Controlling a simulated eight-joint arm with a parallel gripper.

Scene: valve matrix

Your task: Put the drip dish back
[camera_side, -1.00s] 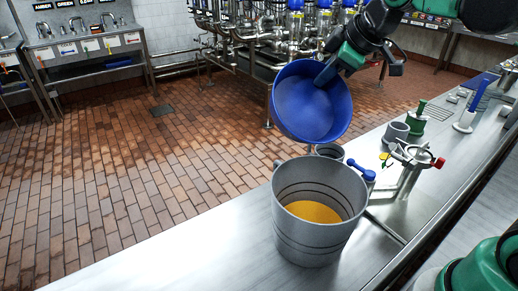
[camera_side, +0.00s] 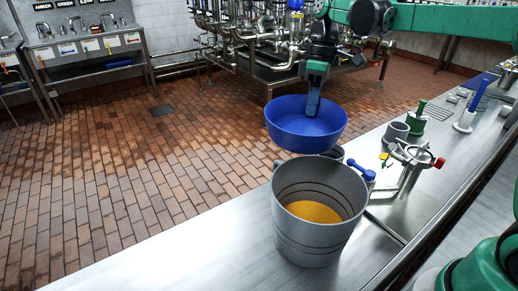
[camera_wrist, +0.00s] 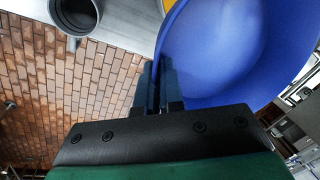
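The drip dish is a round blue bowl (camera_side: 305,128), held nearly level in the air just behind and above the grey bucket. My gripper (camera_side: 313,108) is shut on its rim, pointing down from above. In the wrist view the dish (camera_wrist: 225,55) fills the right side, and the fingers (camera_wrist: 157,88) pinch its wall. The inside of the dish looks empty in the side view. The grey bucket (camera_side: 318,235) stands on the steel counter with orange-yellow liquid (camera_side: 313,211) in it.
A small grey mug (camera_wrist: 75,15) stands behind the bucket, mostly hidden in the side view. A valve fitting (camera_side: 410,165) with a red knob and a blue-handled tool (camera_side: 362,170) are to the right. The steel counter (camera_side: 200,250) is clear at left front.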

